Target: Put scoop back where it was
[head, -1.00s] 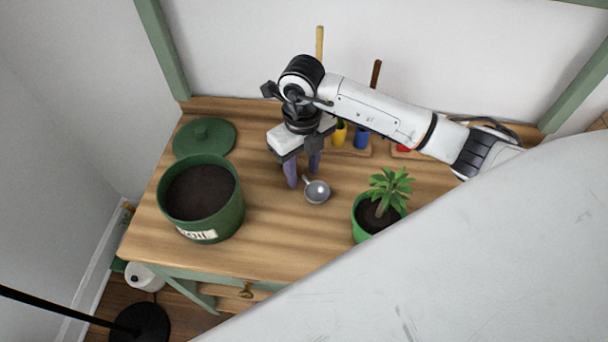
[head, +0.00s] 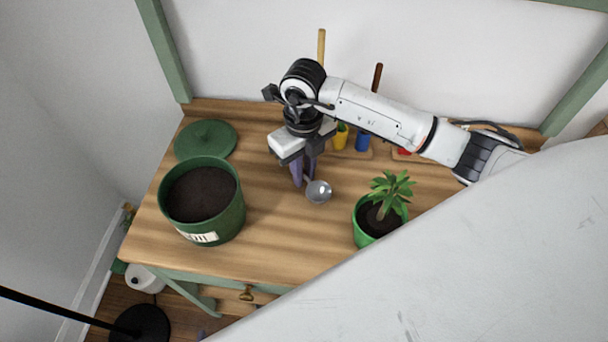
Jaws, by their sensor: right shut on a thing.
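The scoop (head: 319,191) is a small round metal bowl with a short handle, in the middle of the wooden table in the head view. My right gripper (head: 303,178) points down just left of the bowl and is shut on the scoop's handle. The fingers hide most of the handle. I cannot tell whether the scoop touches the table. My left gripper is not in view.
A green pot of soil (head: 233,212) stands at left, with a green lid (head: 205,140) behind it. A potted plant (head: 388,190) stands at right. Tools in a wooden rack (head: 352,155) stand behind my right arm. The table's front middle (head: 285,240) is clear.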

